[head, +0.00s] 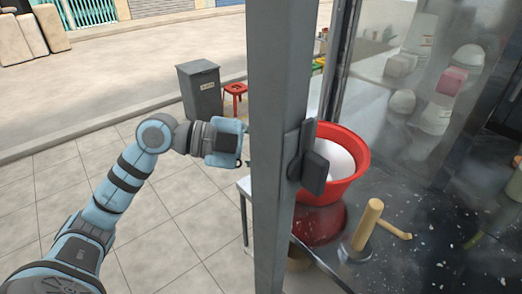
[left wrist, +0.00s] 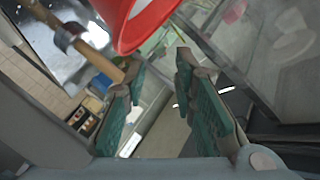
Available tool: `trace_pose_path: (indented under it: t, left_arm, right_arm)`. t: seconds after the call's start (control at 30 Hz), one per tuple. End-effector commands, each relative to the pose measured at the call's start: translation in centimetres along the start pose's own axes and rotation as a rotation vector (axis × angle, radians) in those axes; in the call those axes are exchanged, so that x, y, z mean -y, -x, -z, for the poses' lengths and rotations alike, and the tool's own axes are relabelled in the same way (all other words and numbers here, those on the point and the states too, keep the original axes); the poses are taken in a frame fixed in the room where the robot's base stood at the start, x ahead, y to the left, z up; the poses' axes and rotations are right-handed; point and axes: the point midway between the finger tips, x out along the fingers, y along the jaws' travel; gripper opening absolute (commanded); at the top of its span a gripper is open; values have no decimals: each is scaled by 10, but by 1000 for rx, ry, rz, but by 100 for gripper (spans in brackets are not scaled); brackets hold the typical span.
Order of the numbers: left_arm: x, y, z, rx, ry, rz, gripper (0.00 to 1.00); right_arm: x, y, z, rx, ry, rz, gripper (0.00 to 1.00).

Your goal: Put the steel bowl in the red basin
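The red basin (head: 347,187) stands on the steel counter right of the grey post in the head view. A pale, rounded thing (head: 337,160) shows inside it; I cannot tell whether this is the steel bowl. No other steel bowl is clearly seen. In the left wrist view the red basin (left wrist: 143,25) is at the top, beyond my fingers. My left gripper (left wrist: 159,64) is open, with nothing between its teal-padded fingers. My right gripper is not in view.
A grey post (head: 278,140) with a dark bracket (head: 313,165) stands before the basin. A wooden cylinder (head: 368,224) stands in front of the basin on the counter. A glass panel is behind. A grey bin (head: 201,92) and red stool (head: 236,89) stand on the pavement.

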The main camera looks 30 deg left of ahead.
Motion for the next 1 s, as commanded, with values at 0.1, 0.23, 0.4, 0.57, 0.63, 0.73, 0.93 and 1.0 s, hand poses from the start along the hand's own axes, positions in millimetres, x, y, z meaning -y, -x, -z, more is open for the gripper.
trace_pose_path:
  t: [0.1,0.23,0.4,0.57,0.63,0.73,0.93,1.0]
  left_arm:
    - [-4,24,-4,12,1,-3,25]
    - [-6,41,-5,3,-3,-4,25]
    - [-2,50,-2,2,1,1,25]
    - [0,51,0,1,1,3,25]
    - [0,51,0,1,1,3,25]
    - [2,51,-6,9,16,15,25]
    - [14,57,-140,207,314,248,25]
    - [-14,67,-230,354,517,375,25]
  right_arm:
    - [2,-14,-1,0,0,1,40]
    - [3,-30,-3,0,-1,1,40]
    - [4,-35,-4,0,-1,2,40]
    - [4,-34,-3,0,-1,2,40]
    - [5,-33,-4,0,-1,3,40]
    - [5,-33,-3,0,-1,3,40]
    - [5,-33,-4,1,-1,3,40]
    - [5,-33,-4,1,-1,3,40]
